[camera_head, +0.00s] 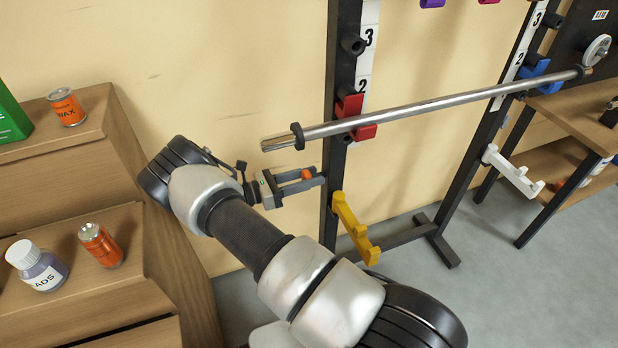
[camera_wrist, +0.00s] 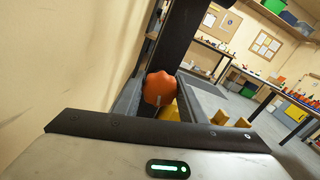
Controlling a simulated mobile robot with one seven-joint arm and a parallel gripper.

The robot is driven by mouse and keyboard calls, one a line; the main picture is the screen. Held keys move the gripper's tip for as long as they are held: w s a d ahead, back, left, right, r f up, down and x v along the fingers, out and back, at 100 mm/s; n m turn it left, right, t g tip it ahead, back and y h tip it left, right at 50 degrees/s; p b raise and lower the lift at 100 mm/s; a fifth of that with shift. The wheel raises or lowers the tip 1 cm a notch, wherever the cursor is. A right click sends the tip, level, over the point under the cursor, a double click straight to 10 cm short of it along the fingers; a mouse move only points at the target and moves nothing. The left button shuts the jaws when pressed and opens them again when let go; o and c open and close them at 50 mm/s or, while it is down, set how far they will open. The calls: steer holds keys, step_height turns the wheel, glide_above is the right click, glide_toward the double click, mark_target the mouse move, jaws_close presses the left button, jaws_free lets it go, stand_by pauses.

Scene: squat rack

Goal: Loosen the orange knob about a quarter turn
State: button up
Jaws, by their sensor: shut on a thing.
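The orange knob (camera_wrist: 160,88) is a lobed disc and sits between the two fingers of my gripper in the wrist view. In the head view a small part of the knob (camera_head: 307,174) shows between the fingertips, beside the black rack upright (camera_head: 337,110). My gripper (camera_head: 314,178) reaches in from the left and is shut on the knob. The finger sides hide part of the knob's edge. A yellow bracket (camera_head: 350,222) is on the upright just below the gripper; yellow also shows behind the knob in the wrist view.
A steel bar (camera_head: 420,107) rests across a red hook (camera_head: 356,117) and a blue hook (camera_head: 534,72) above my gripper. A white bracket (camera_head: 512,172) is on the far upright. Wooden steps (camera_head: 170,240) with cans and a jar stand at left. A wooden table (camera_head: 575,115) stands right.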

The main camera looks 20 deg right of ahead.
steer(key=n, duration=0.3)
steer(key=shift+n, duration=0.4)
steer(key=n, duration=0.3)
steer(key=shift+f+n, duration=0.1)
steer(key=shift+n, duration=0.2)
steer(key=n, duration=0.3)
steer(key=shift+n, duration=2.2)
steer(key=shift+s, duration=0.1)
steer(key=o, duration=1.1)
steer(key=shift+c, duration=0.2)
steer(key=shift+a, duration=0.1)
